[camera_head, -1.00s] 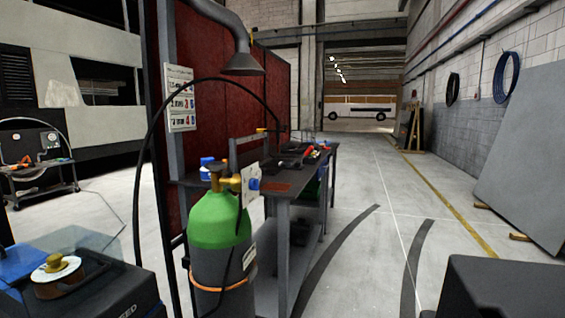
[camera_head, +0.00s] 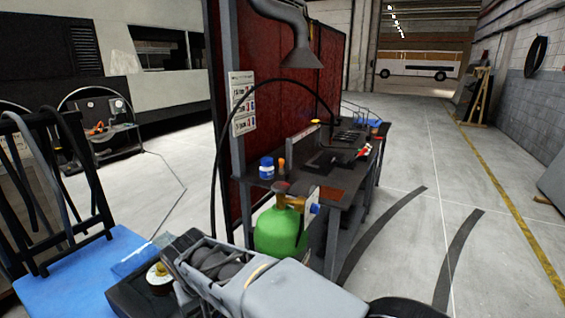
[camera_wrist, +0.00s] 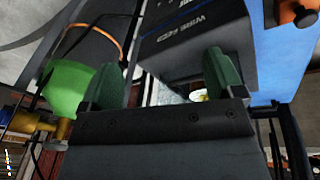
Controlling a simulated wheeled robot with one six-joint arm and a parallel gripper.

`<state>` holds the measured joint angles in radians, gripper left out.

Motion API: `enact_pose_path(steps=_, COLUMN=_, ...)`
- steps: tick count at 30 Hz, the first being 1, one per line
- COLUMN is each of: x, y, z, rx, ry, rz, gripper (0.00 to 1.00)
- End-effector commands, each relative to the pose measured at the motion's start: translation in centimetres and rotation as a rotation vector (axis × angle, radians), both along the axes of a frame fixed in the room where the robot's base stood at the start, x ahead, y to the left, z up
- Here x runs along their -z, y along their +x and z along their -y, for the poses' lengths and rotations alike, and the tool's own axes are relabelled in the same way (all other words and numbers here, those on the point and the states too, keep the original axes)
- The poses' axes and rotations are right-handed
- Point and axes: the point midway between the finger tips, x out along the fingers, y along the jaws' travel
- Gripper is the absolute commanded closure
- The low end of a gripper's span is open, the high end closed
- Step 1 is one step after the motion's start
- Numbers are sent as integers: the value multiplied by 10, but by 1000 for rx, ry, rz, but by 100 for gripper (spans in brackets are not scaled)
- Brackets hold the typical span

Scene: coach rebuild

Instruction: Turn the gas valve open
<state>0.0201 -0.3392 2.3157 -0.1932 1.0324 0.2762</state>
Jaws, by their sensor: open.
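The gas cylinder (camera_head: 277,232) has a green top and stands at the near end of the workbench. Its brass valve (camera_head: 288,201) has a dark reddish knob (camera_head: 281,187) on top and a blue part on the right. My grey arm hides the cylinder's lower part. In the wrist view the green cylinder top (camera_wrist: 68,90) is left of my gripper, with the brass valve (camera_wrist: 38,124) at the far left, tilted in the picture. My gripper (camera_wrist: 162,80) is open, its two green fingertips apart with nothing held between them. The head view does not show the fingertips clearly.
A dark box marked as a wire feeder (camera_wrist: 195,42) lies beyond my fingers. A workbench (camera_head: 330,185) with tools and a blue-capped jar (camera_head: 266,168) stands behind the cylinder. A black hose (camera_head: 214,170) arches at left. Floor to the right is clear.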

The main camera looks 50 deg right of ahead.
Motion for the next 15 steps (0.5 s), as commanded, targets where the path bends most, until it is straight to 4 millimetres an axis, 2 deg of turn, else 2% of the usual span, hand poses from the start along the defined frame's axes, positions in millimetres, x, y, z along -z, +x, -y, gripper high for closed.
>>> enact_pose_path(steps=1, x=-24, y=13, z=14, rx=71, ry=-49, rz=-27, gripper=13)
enact_pose_path(steps=5, x=-38, y=43, z=51, rx=276, ry=-201, rz=-65, gripper=13)
enact_pose_path(steps=9, x=-53, y=79, z=98, rx=528, ry=-409, rz=-56, gripper=13)
enact_pose_path(steps=15, x=-74, y=136, z=172, rx=947, ry=-802, rz=107, gripper=13)
